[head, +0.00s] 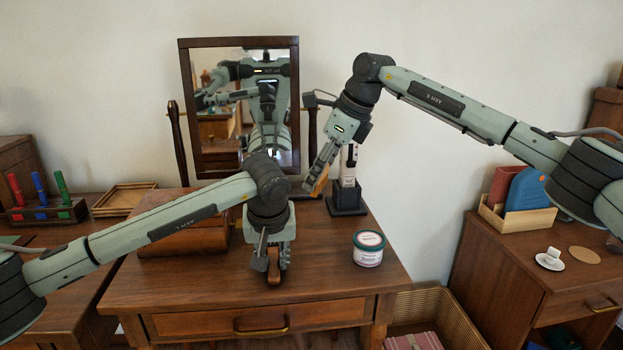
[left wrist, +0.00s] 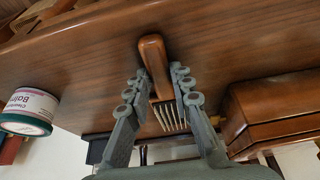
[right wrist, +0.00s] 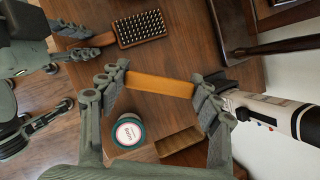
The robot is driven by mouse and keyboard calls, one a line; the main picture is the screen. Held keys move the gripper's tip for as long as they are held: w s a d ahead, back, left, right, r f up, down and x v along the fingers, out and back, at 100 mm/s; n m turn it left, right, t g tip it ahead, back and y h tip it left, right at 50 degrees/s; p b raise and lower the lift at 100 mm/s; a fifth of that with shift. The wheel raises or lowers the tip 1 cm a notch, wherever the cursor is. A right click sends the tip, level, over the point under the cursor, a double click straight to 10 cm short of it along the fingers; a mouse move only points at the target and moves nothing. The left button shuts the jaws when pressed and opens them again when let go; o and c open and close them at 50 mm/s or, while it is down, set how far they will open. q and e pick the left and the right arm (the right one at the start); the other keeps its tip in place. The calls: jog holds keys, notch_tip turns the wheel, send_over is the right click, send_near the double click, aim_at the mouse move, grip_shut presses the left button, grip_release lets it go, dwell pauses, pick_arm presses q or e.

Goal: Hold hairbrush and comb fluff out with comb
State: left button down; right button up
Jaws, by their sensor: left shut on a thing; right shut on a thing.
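My left gripper (head: 274,272) is low over the table's middle, shut on the brown wooden handle of the hairbrush. The handle (left wrist: 153,55) lies between its fingers in the left wrist view, with pale bristles beyond. In the right wrist view the hairbrush (right wrist: 142,29) shows its dark pad and pale bristles facing up. The brush head is hidden in the head view. My right gripper (head: 320,185) is higher, near the mirror's right post. It is shut on the orange-brown comb (right wrist: 160,85), which spans between its fingers, apart from the brush. I cannot make out fluff.
A jar (head: 368,249) stands right of my left gripper. A black-and-white clipper (head: 348,165) stands in a dark holder close to my right gripper. A framed mirror (head: 239,42) rises behind, and a wooden box (head: 180,240) is at left. The table's front is clear.

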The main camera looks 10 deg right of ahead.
pick_arm(q)
jog(key=c, duration=1.3)
grip_release()
jog(key=shift+o, duration=0.2)
